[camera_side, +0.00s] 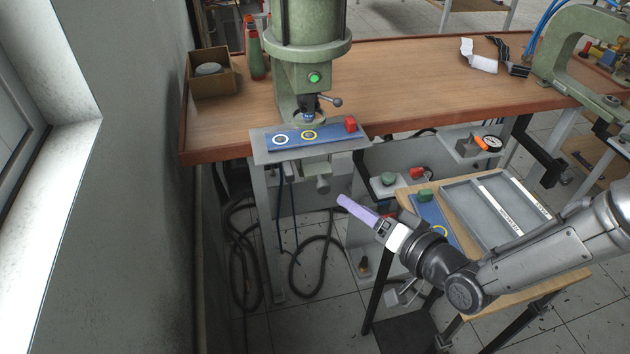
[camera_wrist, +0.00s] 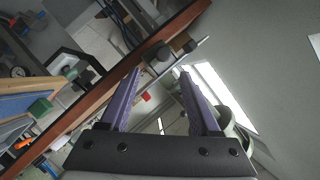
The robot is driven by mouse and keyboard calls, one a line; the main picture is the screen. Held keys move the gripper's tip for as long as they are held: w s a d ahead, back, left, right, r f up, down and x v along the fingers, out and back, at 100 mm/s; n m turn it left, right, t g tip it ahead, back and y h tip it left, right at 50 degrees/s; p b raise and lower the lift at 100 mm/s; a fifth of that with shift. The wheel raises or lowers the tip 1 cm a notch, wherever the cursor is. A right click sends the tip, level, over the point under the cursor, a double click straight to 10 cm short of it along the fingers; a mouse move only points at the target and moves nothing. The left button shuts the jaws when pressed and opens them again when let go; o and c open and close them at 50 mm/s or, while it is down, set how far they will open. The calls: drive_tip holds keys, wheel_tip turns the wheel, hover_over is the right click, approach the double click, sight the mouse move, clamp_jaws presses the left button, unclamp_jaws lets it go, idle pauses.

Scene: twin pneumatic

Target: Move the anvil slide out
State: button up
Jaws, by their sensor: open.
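The anvil slide (camera_side: 295,138) is a flat blue bar with a white ring, a yellow ring and a red block (camera_side: 351,124) at its right end. It lies on a grey metal plate (camera_side: 262,153) under the ram of the green press (camera_side: 312,60). My gripper (camera_side: 342,198) is in the air in front of and below the plate, apart from the slide. In the wrist view its two purple fingers (camera_wrist: 160,76) are spread with nothing between them. A small red patch shows there behind the fingers; I cannot tell for sure what it is.
A side table (camera_side: 520,290) at the right holds a grey tray (camera_side: 480,217) and another blue bar with a green block (camera_side: 425,196). A second green press (camera_side: 575,45) stands at the bench's right. A cardboard box (camera_side: 212,80) sits at the left by the wall. Hoses hang below the bench.

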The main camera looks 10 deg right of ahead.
drive_tip(key=a+x, duration=0.1)
drive_tip(key=x, duration=1.2)
drive_tip(key=shift+w, duration=0.15)
drive_tip(key=shift+f, duration=0.15)
drive_tip(key=c, duration=1)
drive_tip(key=shift+d, duration=0.1)
